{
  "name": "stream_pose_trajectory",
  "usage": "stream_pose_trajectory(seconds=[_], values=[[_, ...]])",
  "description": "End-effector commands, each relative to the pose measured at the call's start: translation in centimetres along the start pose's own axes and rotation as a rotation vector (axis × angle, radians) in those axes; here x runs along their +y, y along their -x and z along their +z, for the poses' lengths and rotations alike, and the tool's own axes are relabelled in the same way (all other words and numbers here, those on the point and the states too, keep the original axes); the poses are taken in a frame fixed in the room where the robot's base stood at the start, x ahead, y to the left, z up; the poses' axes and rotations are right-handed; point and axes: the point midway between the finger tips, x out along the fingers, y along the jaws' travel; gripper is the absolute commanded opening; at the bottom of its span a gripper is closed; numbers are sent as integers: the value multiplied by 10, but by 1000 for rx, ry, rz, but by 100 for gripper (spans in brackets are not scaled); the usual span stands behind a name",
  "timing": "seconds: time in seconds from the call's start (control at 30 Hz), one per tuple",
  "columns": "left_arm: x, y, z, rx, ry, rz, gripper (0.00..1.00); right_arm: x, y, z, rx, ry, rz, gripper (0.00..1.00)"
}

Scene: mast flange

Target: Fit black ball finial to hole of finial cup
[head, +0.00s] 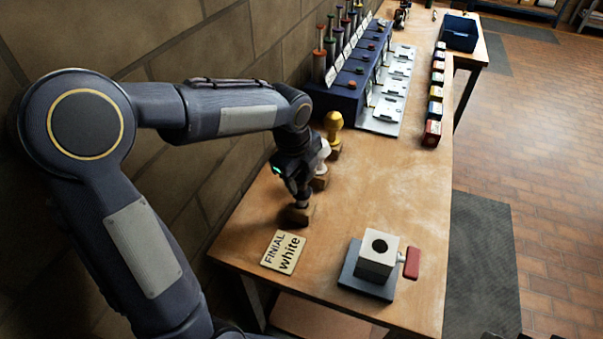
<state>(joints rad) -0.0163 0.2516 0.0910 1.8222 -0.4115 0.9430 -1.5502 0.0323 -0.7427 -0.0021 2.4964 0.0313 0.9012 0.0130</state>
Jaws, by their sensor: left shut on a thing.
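My left gripper (300,187) points down at the nearest wooden block (298,215) and is shut on a dark finial standing there. I take this to be the black ball finial (302,203); the jaws hide most of it. A white finial (324,149) and a yellow finial (334,125) stand on wooden blocks just behind. The finial cup (377,262) is a pale block with a dark round hole in its top. It sits on a grey base plate, to the right of and nearer than the gripper, with a red handle (411,263) on its right side.
A card reading "FINIAL white" (284,252) lies left of the cup. A blue rack (340,95), metal plates (393,95), small coloured boxes (433,134) and a blue bin (460,33) stand farther back. The wooden bench between blocks and cup is clear.

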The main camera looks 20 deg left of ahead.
Motion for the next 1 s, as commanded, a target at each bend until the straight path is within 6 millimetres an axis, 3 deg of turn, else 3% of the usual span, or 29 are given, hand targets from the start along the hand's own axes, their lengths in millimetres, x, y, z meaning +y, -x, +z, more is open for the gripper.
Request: stream_pose_trajectory(seconds=[1.0], values=[[5,-26,0,0,0,0,27,8,-16,8,0,0,0,36]])
